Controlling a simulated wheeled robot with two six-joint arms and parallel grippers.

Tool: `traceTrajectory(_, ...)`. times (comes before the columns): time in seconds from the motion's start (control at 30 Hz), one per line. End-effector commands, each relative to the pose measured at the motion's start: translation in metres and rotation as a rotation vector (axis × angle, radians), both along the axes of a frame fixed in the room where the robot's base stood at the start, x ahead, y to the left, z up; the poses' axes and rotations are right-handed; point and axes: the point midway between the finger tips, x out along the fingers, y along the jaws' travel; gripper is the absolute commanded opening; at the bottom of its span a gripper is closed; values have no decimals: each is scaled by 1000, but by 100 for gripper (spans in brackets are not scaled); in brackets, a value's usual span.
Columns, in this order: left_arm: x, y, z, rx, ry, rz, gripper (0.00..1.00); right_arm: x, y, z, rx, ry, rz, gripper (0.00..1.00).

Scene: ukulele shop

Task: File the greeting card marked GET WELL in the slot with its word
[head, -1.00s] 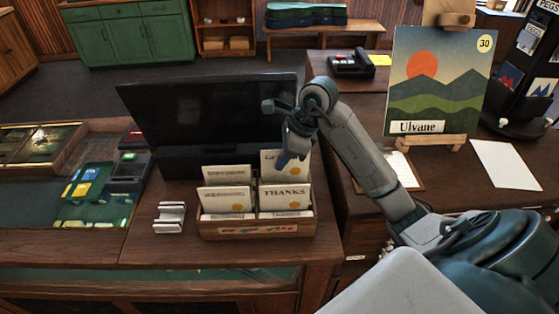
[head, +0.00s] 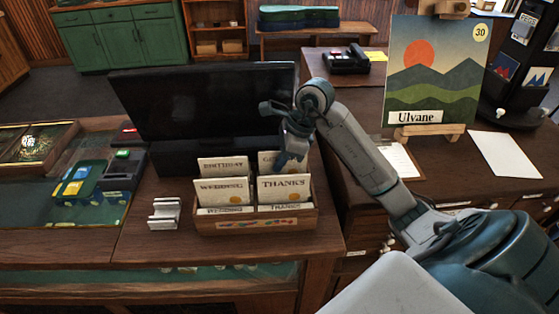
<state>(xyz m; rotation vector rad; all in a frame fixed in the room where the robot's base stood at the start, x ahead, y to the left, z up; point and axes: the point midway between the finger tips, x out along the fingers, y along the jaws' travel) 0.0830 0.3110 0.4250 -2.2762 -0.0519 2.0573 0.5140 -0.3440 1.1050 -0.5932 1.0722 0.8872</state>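The wooden card box (head: 290,222) stands on the counter with several cream cards in its slots. BIRTHDAY (head: 222,165) reads at the back left, WEDDING (head: 220,190) at the front left and THANKS (head: 285,187) at the front right. At the back right is a card whose word begins with G (head: 265,160), the rest hidden by my gripper. My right gripper (head: 288,158) points down over this card's right part and appears shut on its upper edge. The card's lower part is hidden behind the THANKS card. My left gripper is not in view.
A black screen (head: 200,100) stands right behind the box. A small white holder (head: 165,213) is left of the box. A painting (head: 435,75) on an easel stands to the right, beside a white sheet (head: 503,158). The counter front is clear.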

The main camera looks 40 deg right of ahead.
Motion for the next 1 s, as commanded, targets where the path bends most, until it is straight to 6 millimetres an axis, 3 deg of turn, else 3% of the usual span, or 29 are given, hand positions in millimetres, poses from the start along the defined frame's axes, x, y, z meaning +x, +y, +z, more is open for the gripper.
traceTrajectory(0.03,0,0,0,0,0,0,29,0,0,0,0,0,0,0)
traceTrajectory(0.2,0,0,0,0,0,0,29,0,0,0,0,0,0,29)
traceTrajectory(0.57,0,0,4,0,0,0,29,-1,-2,7,-2,-1,0,29)
traceTrajectory(1.0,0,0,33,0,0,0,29,-17,-29,83,-3,-2,0,29)
